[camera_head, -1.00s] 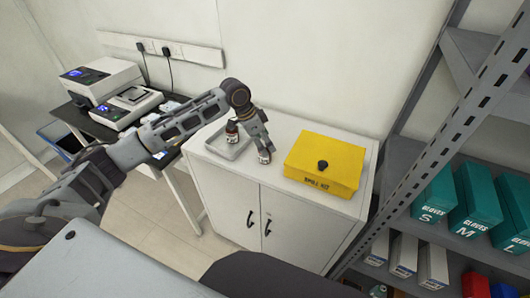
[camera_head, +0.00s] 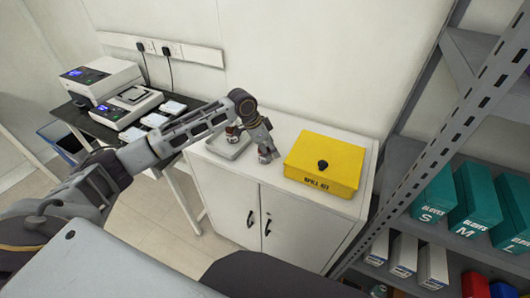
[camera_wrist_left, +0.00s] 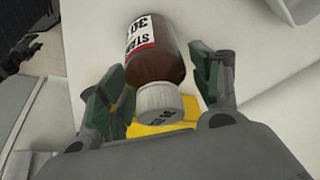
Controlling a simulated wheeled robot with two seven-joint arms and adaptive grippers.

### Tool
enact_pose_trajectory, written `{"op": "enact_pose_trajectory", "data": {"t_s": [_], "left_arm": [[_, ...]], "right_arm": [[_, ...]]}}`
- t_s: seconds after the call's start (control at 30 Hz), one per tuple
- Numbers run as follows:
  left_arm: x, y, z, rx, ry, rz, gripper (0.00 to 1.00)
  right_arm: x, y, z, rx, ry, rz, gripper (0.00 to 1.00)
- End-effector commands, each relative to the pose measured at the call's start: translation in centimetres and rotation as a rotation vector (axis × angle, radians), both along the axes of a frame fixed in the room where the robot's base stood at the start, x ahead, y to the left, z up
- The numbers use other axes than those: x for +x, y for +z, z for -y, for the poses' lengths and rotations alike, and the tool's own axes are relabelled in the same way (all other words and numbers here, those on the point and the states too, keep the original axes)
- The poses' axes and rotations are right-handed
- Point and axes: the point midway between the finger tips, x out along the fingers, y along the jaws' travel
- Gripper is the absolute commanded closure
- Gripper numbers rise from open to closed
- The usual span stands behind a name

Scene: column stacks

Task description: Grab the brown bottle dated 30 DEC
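A brown bottle (camera_wrist_left: 160,50) with a white cap and a white label reading "30" and part of a word fills the left wrist view; the month is not readable. My left gripper (camera_wrist_left: 158,90) is open, with one finger on each side of this bottle near its cap end. In the head view my left gripper (camera_head: 268,156) is low over the white cabinet top, between the tray and the yellow box, and largely hides the bottle there. A second brown bottle (camera_head: 232,132) stands in the grey tray (camera_head: 228,152), partly hidden by my arm.
The yellow spill kit box (camera_head: 325,165) stands close to the right of my left gripper. A shelf rack (camera_head: 440,130) with glove boxes is at the right. Lab devices (camera_head: 110,92) stand on a dark table at the left. The cabinet's front edge is clear.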

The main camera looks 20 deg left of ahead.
Motion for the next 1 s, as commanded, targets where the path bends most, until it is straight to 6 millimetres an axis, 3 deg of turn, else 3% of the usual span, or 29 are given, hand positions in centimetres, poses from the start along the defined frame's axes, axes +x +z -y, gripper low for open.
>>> {"op": "enact_pose_trajectory", "data": {"t_s": [0.03, 0.3, 0.67, 1.0], "left_arm": [[0.0, 0.0, 0.0, 0.000, 0.000, 0.000, 0.48], [0.0, 0.0, 0.0, 0.000, 0.000, 0.000, 0.82], [0.0, 0.4, 0.0, -0.001, 0.000, 0.002, 0.82], [0.1, 4.1, 0.0, 0.000, 0.000, 0.004, 0.82]], "right_arm": [[-0.3, 0.0, 0.2, -0.003, 0.001, -0.003, 0.60], [-1.6, -0.1, 0.9, -0.009, 0.002, -0.018, 0.60], [-1.3, -0.1, 0.3, -0.003, 0.000, -0.015, 0.60], [0.4, 0.0, -0.5, 0.005, -0.001, 0.004, 0.60]]}}
